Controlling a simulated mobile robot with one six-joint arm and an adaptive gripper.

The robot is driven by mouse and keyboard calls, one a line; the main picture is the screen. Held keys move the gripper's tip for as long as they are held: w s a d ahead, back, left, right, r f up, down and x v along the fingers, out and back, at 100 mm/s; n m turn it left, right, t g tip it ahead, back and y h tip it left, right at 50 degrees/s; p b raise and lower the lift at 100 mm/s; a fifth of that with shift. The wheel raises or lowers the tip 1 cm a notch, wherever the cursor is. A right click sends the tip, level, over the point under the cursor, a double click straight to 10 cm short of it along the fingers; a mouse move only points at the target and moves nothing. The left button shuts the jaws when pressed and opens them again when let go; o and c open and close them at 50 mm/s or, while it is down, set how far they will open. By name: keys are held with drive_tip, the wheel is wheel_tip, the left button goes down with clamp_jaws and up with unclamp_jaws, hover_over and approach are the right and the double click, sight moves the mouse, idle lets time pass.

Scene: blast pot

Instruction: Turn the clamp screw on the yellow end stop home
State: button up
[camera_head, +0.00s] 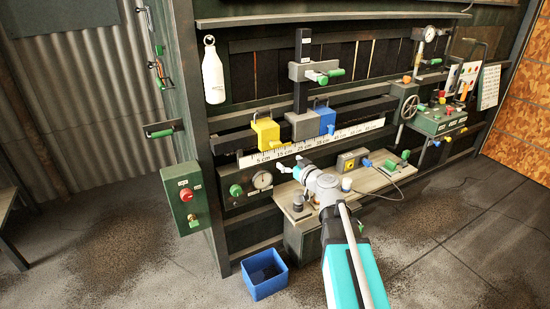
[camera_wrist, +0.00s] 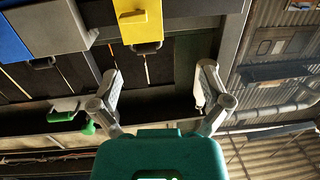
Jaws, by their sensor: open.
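The yellow end stop (camera_head: 265,132) is a block on the dark horizontal rail, above the left part of the white centimetre scale (camera_head: 310,142). A small yellow part at its lower right may be its clamp screw; I cannot make it out clearly. In the wrist view the yellow end stop (camera_wrist: 138,20) is at the top, with a dark handle across its near edge. My gripper (camera_wrist: 158,82) is open and empty, its fingers spread below the yellow block and apart from it. In the head view my gripper (camera_head: 300,171) is small, below the scale.
A grey block (camera_head: 301,126) and a blue stop (camera_head: 327,120) sit to the right on the rail. A green-handled fixture (camera_head: 318,75) stands above. A shelf (camera_head: 375,183) with parts lies below. A blue bin (camera_head: 264,274) is on the floor.

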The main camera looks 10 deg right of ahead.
drive_tip(key=shift+w+d+f+m+t+h+b, duration=0.2)
drive_tip(key=shift+w+d+f+t+h+b, duration=0.2)
drive_tip(key=shift+d, duration=0.25)
drive_tip(key=shift+w+d+f+m+t+h+b, duration=0.2)
drive_tip(key=shift+d+f+t+h+b, duration=0.15)
drive_tip(key=shift+d+b, duration=0.2)
drive_tip(key=shift+w, duration=0.1)
